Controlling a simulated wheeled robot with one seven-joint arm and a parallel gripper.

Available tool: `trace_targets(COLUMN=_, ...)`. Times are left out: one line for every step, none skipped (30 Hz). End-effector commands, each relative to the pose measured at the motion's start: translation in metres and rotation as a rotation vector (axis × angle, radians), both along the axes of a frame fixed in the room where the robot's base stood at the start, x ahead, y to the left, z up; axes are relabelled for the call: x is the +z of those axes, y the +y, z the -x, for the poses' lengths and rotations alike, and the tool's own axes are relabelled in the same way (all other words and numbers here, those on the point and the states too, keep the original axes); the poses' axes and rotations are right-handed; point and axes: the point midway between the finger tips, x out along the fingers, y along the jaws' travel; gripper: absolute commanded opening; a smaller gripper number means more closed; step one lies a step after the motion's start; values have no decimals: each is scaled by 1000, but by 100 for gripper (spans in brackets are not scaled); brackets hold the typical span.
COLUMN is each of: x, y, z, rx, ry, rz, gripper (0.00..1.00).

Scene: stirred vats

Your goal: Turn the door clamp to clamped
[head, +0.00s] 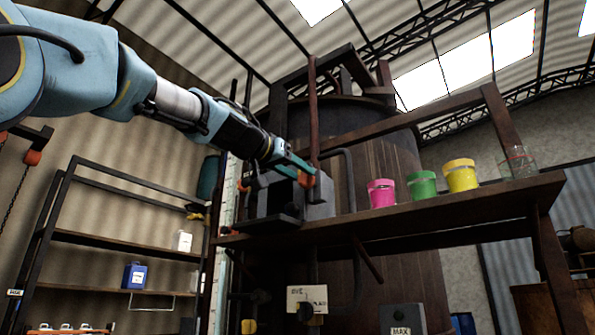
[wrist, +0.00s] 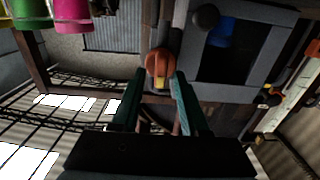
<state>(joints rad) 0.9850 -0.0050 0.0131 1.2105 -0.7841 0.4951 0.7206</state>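The door clamp appears as an orange knob with a yellow mark (wrist: 160,65) in the wrist view, beside the grey frame of a box (wrist: 232,94). I cannot tell whether the fingers touch the knob.
Pink (head: 381,193), green (head: 422,186) and yellow (head: 460,175) pots and a glass beaker (head: 518,162) stand right of the box on the wooden shelf (head: 450,207). A large wooden vat (head: 385,150) stands behind. A blue object (wrist: 222,33) shows within the box's dark opening.

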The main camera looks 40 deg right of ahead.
Motion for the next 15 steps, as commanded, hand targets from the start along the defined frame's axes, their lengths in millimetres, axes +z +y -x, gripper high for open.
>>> trace_targets(x=0, y=0, z=0, rx=0, ry=0, rz=0, gripper=38)
trace_targets(x=0, y=0, z=0, rx=0, ry=0, rz=0, gripper=34)
trace_targets(x=0, y=0, z=0, rx=0, ry=0, rz=0, gripper=30)
trace_targets(x=0, y=0, z=0, rx=0, ry=0, rz=0, gripper=26)
trace_targets(x=0, y=0, z=0, rx=0, ry=0, rz=0, gripper=23)
trace_targets(x=0, y=0, z=0, rx=0, ry=0, rz=0, gripper=18)
trace_targets(x=0, y=0, z=0, rx=0, ry=0, rz=0, gripper=15)
trace_targets(x=0, y=0, z=0, rx=0, ry=0, rz=0, gripper=12)
trace_targets(x=0, y=0, z=0, rx=0, ry=0, rz=0, gripper=7)
trace_targets(x=0, y=0, z=0, rx=0, ry=0, rz=0, gripper=4)
trace_targets(x=0, y=0, z=0, rx=0, ry=0, rz=0, gripper=0)
trace_targets(x=0, y=0, z=0, rx=0, ry=0, rz=0, gripper=0)
trace_targets(x=0, y=0, z=0, rx=0, ry=0, rz=0, gripper=0)
trace_targets(x=0, y=0, z=0, rx=0, ry=0, rz=0, gripper=0)
trace_targets(x=0, y=0, z=0, rx=0, ry=0, rz=0, gripper=0)
